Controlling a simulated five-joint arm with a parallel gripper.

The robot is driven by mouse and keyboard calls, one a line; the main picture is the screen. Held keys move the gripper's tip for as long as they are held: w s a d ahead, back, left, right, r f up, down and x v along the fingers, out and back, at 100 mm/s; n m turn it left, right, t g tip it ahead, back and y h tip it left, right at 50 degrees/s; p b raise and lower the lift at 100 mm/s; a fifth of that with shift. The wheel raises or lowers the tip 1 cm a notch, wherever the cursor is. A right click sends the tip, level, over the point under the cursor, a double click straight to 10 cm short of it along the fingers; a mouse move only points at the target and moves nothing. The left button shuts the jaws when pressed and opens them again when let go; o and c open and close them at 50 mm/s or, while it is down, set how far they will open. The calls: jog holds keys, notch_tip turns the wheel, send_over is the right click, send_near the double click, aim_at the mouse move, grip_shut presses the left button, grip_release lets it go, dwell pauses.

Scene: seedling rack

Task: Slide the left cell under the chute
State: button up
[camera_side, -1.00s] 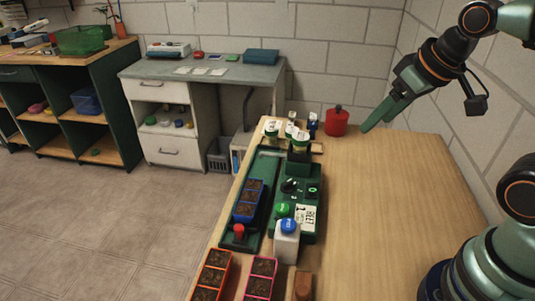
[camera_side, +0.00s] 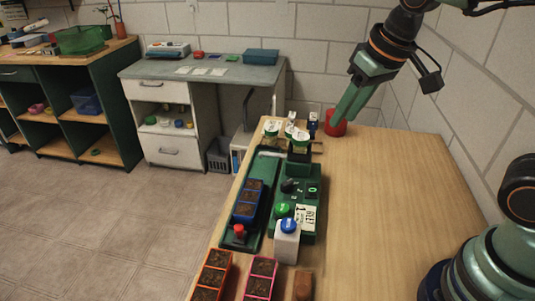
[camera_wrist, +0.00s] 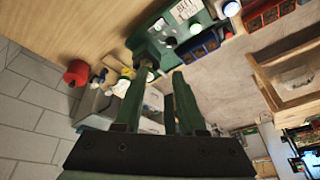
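A blue three-cell seedling rack (camera_side: 248,202) filled with dark soil sits in a dark green track (camera_side: 228,240) in the side view. A red knob (camera_side: 239,231) stands at the track's near end. Beside it is a green machine (camera_side: 308,228) with a dark block at its far end; which part is the chute I cannot tell. The rack also shows in the wrist view (camera_wrist: 205,47), with the machine (camera_wrist: 145,38). My gripper (camera_side: 338,120) is high above the table's far end, near a red canister, apart from the rack. In the wrist view its fingers (camera_wrist: 160,72) are apart with nothing between them.
The red canister (camera_side: 330,126) is partly behind my gripper. White-capped containers (camera_side: 300,139) stand by the machine's far end. A white bottle with a blue cap (camera_side: 287,245) stands at the near end. Orange (camera_side: 213,273) and pink (camera_side: 261,278) soil trays lie nearer. The table's right side is clear.

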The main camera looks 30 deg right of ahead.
jog(key=w+a+f+g, duration=0.25)
jog(key=w+a, duration=0.25)
jog(key=a, duration=0.5)
jog(key=g, duration=0.2)
send_over(239, 226)
notch_tip(239, 226, down, 8)
jog(key=shift+h, duration=0.3)
notch_tip(239, 226, down, 12)
jog(key=shift+s+r, duration=0.1)
jog(key=shift+r, duration=0.1)
jog(key=shift+c, duration=0.3)
grip_shut()
jog(key=shift+r, duration=0.1)
